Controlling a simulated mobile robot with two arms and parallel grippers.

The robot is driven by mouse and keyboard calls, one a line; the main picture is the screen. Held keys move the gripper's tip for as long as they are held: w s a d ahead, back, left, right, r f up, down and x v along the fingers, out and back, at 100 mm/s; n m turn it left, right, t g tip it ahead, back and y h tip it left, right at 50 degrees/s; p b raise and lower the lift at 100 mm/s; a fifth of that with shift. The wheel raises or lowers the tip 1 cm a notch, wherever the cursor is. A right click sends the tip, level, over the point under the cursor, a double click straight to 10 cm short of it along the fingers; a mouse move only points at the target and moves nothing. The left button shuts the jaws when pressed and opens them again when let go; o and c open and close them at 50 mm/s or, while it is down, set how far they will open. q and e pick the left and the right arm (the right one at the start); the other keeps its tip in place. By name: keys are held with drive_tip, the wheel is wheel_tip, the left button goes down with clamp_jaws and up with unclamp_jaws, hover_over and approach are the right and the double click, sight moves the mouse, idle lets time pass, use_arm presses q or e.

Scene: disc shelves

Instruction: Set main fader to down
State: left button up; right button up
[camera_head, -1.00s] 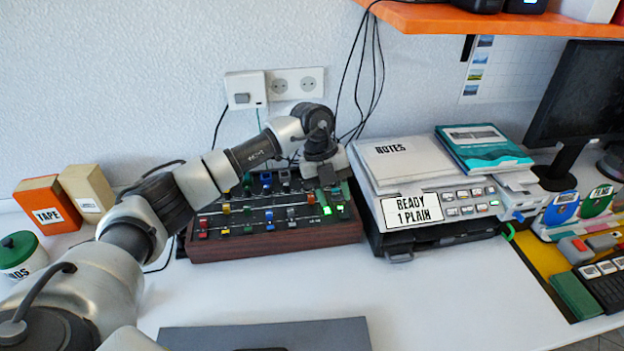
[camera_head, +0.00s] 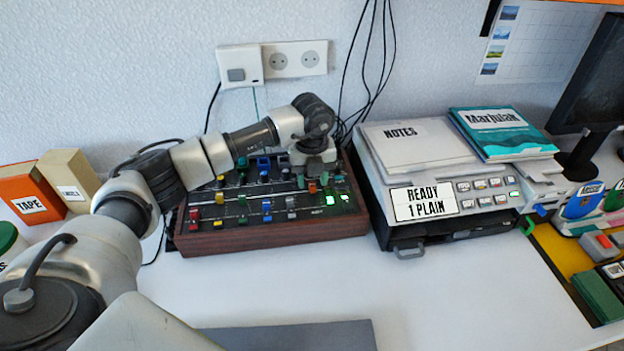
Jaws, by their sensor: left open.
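The mixing desk (camera_head: 270,240) is a black panel in a brown wooden case, with rows of red, yellow, green, blue and grey fader caps. Small green lights glow at its right front. A short label in the lower right of the panel is too small to read, so I cannot tell for certain which cap is the main fader. My left gripper (camera_head: 318,180) is over the panel's right back part, pointing down, open, close above caps there. Its wrist hides part of the back rows. My right gripper is not in view.
A printer (camera_head: 445,205) with papers and a teal book (camera_head: 500,132) on top stands close to the desk's right side. Boxes (camera_head: 68,178) stand at the left by the wall. Cables hang behind. The white table in front is mostly clear, with a grey flat item (camera_head: 300,338) at the front edge.

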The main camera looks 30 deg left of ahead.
sight(315, 201)
use_arm(q)
drive_tip(key=shift+f, duration=0.6)
clamp_jaws()
drive_tip(key=shift+s+d, duration=0.35)
drive_tip(key=shift+s, duration=0.1)
drive_tip(key=shift+s+d+r+p, duration=0.1)
drive_tip(key=shift+s+d+p, duration=0.4)
drive_tip(key=shift+s+d, duration=0.65)
drive_tip(key=shift+a, duration=0.25)
unclamp_jaws()
wheel_tip(315, 201, up, 11)
